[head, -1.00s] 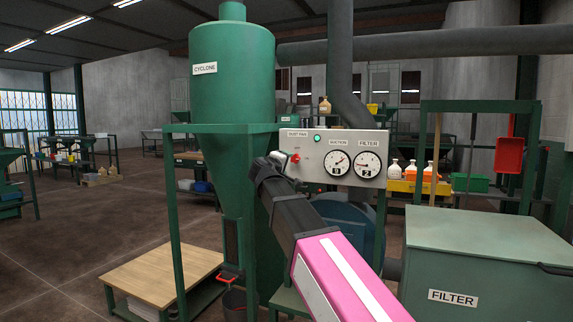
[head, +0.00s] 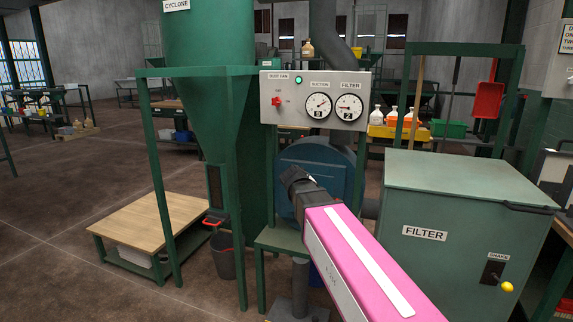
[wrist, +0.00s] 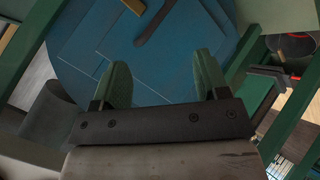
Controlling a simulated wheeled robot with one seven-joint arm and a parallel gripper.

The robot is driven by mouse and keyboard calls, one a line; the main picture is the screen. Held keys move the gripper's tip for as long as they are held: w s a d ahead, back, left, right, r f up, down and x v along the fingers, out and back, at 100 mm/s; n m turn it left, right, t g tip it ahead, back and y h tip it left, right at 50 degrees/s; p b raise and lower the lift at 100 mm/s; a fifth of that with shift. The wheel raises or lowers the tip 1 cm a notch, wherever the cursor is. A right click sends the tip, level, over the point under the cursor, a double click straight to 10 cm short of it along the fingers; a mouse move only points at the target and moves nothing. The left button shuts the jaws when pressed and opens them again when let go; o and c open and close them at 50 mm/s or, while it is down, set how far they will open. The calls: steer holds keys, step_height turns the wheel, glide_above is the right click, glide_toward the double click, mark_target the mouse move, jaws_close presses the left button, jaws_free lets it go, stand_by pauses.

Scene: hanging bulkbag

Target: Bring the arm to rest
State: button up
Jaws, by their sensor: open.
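My arm, with a pink link and dark wrist, reaches forward from the lower right in the head view. My gripper (wrist: 162,82) shows in the wrist view with two green fingers spread apart and nothing between them. In the head view its end (head: 292,176) is in front of the blue fan housing (head: 325,170), below the control panel; the fingers are hard to make out there. The blue housing also fills the upper middle of the wrist view (wrist: 95,45), beyond the fingertips. I cannot tell the exact gap.
The dust fan panel (head: 290,115) with its gauges is above my gripper. The green cyclone (head: 210,110) stands left, with a bucket (head: 222,262) beneath and a low wooden-topped table (head: 150,230) beside. The filter box (head: 450,190) is at right. Open floor lies far left.

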steer(key=s+d+f+m+g+y, duration=0.2)
steer(key=s+d+f+g, duration=0.2)
steer(key=s+f, duration=0.6)
steer(key=s+d+f+m+g+y, duration=0.3)
steer(key=s+d+f, duration=0.3)
steer(key=s+f, duration=0.4)
step_height(320, 180, down, 6)
steer(key=shift+s+r+m+g, duration=0.25)
steer(key=shift+s+m+g, duration=0.05)
steer(key=shift+g, duration=0.4)
steer(key=shift+d, duration=0.1)
